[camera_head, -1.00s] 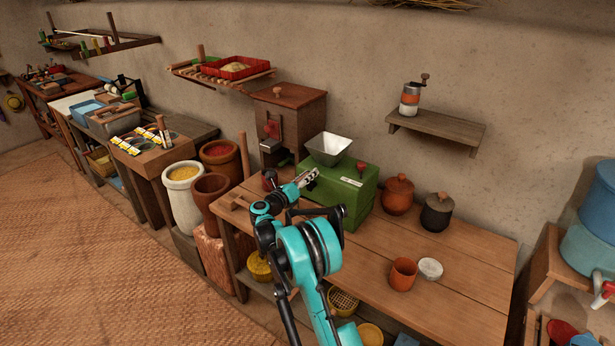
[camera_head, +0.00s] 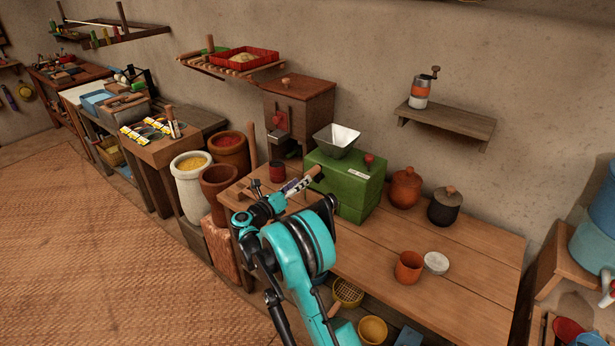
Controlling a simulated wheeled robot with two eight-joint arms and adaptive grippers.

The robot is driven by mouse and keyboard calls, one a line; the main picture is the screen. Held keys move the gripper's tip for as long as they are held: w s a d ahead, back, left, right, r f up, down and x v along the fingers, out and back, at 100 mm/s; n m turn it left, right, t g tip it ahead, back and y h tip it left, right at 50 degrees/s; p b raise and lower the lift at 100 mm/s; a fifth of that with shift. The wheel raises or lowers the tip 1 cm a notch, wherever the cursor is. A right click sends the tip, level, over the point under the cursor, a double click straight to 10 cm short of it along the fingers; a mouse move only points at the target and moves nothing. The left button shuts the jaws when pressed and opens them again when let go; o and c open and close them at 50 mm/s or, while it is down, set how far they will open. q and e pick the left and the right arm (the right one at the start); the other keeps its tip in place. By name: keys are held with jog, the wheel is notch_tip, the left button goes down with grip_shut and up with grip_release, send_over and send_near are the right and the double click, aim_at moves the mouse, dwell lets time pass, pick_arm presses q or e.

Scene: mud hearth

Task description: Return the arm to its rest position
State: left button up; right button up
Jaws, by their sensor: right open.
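My right arm, teal and black, comes up from the bottom middle over the near left part of the wooden table (camera_head: 440,285). My right gripper (camera_head: 255,188) is at the table's left end, beside a small red can (camera_head: 277,171). It is open, and I see nothing held in it; its fingers look small and dark here. The arm's bulky joints hide part of the table's front edge. My left gripper is not in view.
A green mill (camera_head: 345,188) with a metal hopper stands just beyond my arm. Two lidded pots (camera_head: 405,188), an orange cup (camera_head: 408,267) and a white lid-like disc (camera_head: 436,263) are to the right. Grain vessels (camera_head: 191,190) stand left. The woven floor is clear.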

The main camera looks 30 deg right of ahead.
jog(key=shift+v, duration=0.8)
